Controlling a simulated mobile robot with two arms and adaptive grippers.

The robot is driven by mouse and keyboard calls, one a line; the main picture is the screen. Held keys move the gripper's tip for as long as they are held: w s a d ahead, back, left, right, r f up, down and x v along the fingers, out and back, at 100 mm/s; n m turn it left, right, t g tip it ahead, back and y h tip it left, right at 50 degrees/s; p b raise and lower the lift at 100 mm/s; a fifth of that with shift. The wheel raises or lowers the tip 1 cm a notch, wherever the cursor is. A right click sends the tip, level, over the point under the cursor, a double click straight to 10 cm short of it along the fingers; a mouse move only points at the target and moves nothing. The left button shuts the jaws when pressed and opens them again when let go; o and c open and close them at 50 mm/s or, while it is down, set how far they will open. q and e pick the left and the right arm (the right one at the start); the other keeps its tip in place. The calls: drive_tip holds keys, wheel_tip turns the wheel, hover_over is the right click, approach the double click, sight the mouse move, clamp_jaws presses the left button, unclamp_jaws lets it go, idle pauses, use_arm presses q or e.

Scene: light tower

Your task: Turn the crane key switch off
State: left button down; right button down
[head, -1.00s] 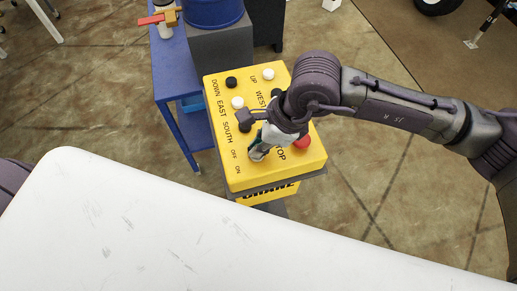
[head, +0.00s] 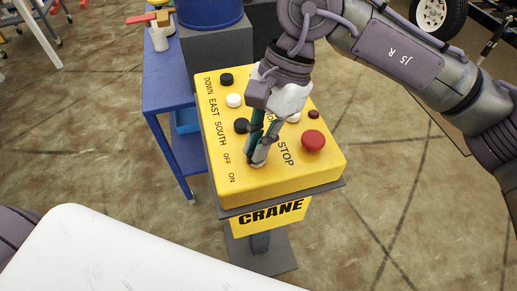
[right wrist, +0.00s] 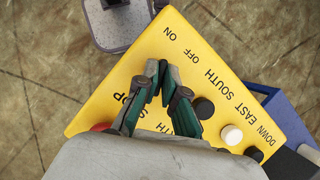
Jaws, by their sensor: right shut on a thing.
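The yellow crane control box (head: 285,182) stands on a post and carries OFF and ON labels near its front left edge. My right gripper (head: 258,160) reaches down onto the box's top, right of those labels. Its fingers are shut on the key switch, which they mostly hide, so I cannot tell which way the key points. A pale round bit of its base shows under the fingertips. The right wrist view also shows the fingertips (right wrist: 160,70) close together over the yellow face. My left gripper is out of view.
A red stop button (head: 313,140) sits right of the gripper, with black and white push buttons farther back. A blue table (head: 168,75) stands behind left. A white surface (head: 90,255) fills the lower left. Open floor lies to the right.

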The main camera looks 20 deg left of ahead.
drive_tip(key=shift+n+b, duration=0.3)
drive_tip(key=shift+n, duration=0.1)
drive_tip(key=c, duration=1.3)
unclamp_jaws()
drive_tip(key=v, duration=1.2)
drive_tip(key=shift+w+a, duration=0.1)
